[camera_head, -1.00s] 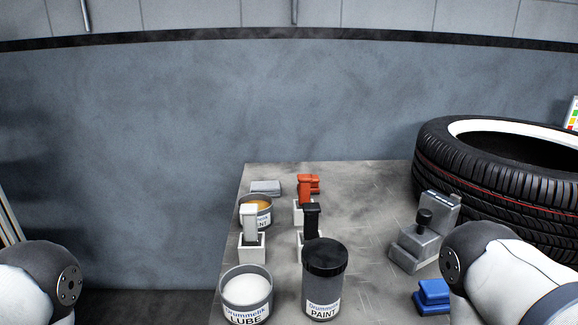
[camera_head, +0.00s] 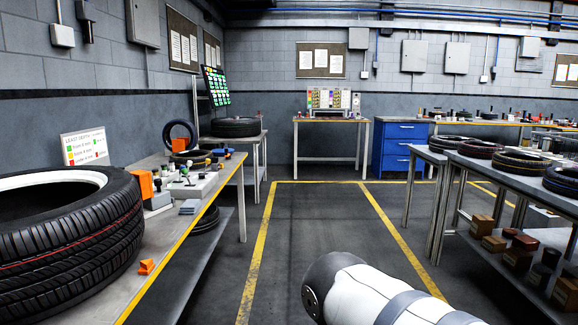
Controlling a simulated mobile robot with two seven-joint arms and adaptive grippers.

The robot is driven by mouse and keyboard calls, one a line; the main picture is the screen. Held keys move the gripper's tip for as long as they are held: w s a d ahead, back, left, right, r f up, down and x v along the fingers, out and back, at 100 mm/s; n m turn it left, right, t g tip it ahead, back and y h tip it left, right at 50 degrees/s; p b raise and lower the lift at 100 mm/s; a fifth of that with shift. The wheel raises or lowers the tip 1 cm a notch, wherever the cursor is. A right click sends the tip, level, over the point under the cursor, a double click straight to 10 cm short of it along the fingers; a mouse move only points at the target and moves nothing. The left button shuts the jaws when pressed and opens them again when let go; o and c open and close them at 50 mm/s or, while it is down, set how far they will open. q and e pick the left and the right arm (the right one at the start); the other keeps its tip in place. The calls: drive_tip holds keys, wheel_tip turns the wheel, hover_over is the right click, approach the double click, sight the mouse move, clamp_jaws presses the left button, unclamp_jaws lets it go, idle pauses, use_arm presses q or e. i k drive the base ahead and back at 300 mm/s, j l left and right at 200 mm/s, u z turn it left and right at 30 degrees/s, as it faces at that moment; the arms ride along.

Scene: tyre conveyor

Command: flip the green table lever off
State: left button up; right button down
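Several small levers with coloured handles stand on a light panel (camera_head: 193,185) on the left workbench (camera_head: 178,228). One small green handle (camera_head: 184,169) shows there, with yellow and blue ones close by. They are too small and far off to tell which way each lever is set, or whether the green one is the task's lever. Neither of my grippers is in view. Only a white link of my own arm, with a dark joint, shows at the bottom.
A large tyre (camera_head: 70,240) lies on the near left bench. A yellow-lined floor lane (camera_head: 320,225) runs ahead, open. A rack with tyres (camera_head: 520,160) and boxes stands at right. A blue drawer cabinet (camera_head: 400,145) and another bench (camera_head: 330,121) stand at the back.

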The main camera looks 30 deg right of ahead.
sight(184, 171)
drive_tip(key=z, duration=0.3)
drive_tip(key=i+l+u, duration=0.3)
drive_tip(key=i+l, duration=0.2)
drive_tip(key=i+l+u, duration=0.3)
drive_tip(key=i+l, duration=0.15)
drive_tip(key=l, duration=0.25)
drive_tip(key=i+l+u, duration=0.15)
drive_tip(key=l, duration=0.2)
drive_tip(key=i+l+u, duration=0.15)
drive_tip(key=l, duration=0.25)
drive_tip(key=i+l+u, duration=0.15)
drive_tip(key=l, duration=0.25)
drive_tip(key=i+l+u, duration=0.15)
drive_tip(key=l, duration=0.3)
drive_tip(key=i, duration=0.1)
